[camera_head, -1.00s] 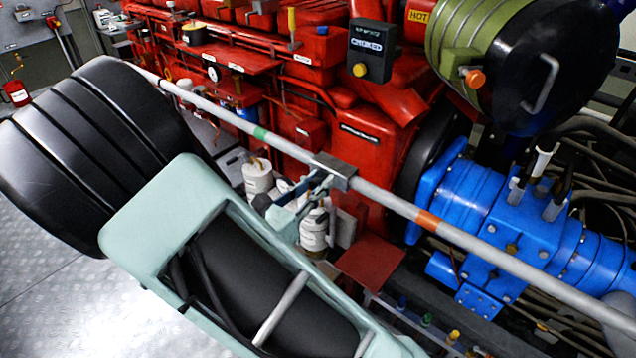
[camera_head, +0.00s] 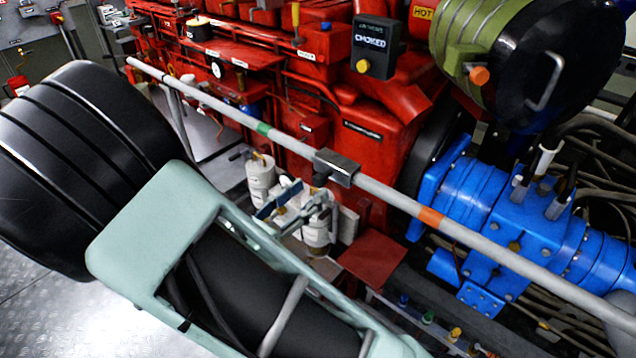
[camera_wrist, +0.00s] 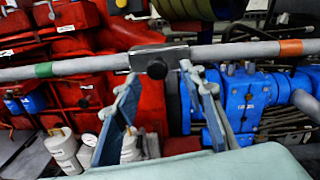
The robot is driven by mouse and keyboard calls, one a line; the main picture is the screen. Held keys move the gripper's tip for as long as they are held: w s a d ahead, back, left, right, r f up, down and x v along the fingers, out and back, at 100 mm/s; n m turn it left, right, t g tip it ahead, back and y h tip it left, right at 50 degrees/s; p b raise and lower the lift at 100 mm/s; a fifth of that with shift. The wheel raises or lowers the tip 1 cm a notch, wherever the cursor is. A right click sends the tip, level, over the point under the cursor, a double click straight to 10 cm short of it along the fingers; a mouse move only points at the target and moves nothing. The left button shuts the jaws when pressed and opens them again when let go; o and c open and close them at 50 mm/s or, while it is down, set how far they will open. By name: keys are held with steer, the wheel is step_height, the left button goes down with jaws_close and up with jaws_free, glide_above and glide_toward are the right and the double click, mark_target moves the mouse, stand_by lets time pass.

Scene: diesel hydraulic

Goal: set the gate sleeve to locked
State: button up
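The gate sleeve is a dark grey block (camera_head: 337,167) on a long grey rail (camera_head: 390,197). It sits between a green band (camera_head: 263,128) and an orange band (camera_head: 430,217), touching neither. The wrist view shows the sleeve (camera_wrist: 158,54) with a round dark knob (camera_wrist: 157,69) facing my gripper. My gripper (camera_head: 298,196) is below and left of the sleeve in the head view. In the wrist view my gripper (camera_wrist: 160,76) is open and empty, its fingertips on either side of the knob in the picture. A gap shows between fingers and sleeve in the head view.
A red engine (camera_head: 370,130) with a "CHOKED" box (camera_head: 375,48) stands behind the rail. Blue machinery (camera_head: 500,215) is at right and a green-black cylinder (camera_head: 530,65) above it. White canisters (camera_head: 261,178) stand beyond my gripper. Bare floor (camera_head: 60,315) lies at lower left.

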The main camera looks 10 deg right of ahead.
steer(key=v, duration=0.6)
steer(key=shift+s+a, duration=0.15)
steer(key=shift+a, duration=0.05)
